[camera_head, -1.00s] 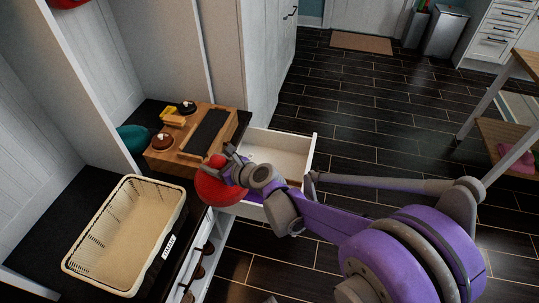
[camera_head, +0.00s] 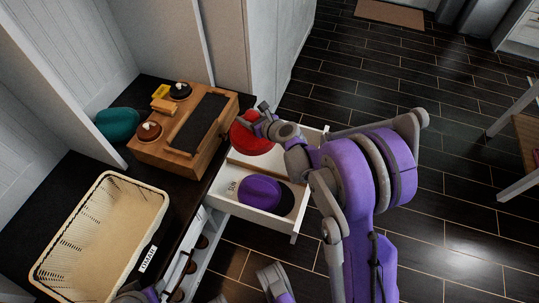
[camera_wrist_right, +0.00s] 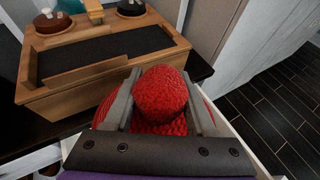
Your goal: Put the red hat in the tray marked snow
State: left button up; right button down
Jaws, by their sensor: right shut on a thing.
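My right gripper (camera_head: 264,116) is shut on the red hat (camera_head: 250,135), holding it over the far part of an open white drawer (camera_head: 297,226). In the right wrist view the red hat (camera_wrist_right: 160,95) sits between the two fingers, its rounded crown toward the camera. A divider (camera_head: 258,164) crosses the drawer. The hat and right arm hide much of the far section.
A cream basket (camera_head: 159,203) with a small label stands on the dark bench. A wooden box (camera_head: 156,158) with brushes and tins on top stands close left of the drawer. A teal item (camera_head: 117,124) lies behind it. The dark floor right of the drawer is clear.

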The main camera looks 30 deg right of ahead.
jog(key=w+d+f+m+h+b, duration=0.2)
jog(key=w+d+f+b, duration=0.15)
jog(key=d+f, duration=1.15)
jog(key=shift+a+f+b, duration=0.3)
jog(key=shift+f+b, duration=0.15)
jog(key=shift+f, duration=1.55)
jog(key=shift+a+f+b, duration=0.3)
jog(key=shift+f+b, duration=0.1)
jog(key=shift+f, duration=1.55)
jog(key=shift+a+f+b, duration=0.3)
jog(key=shift+f+b, duration=0.15)
jog(key=shift+f, duration=1.55)
pick_arm(q)
jog(key=s+x, duration=0.1)
jog(key=x, duration=0.5)
jog(key=shift+f, duration=0.55)
jog(key=shift+d, duration=0.1)
pick_arm(e)
jog(key=shift+c, duration=1.1)
grip_release()
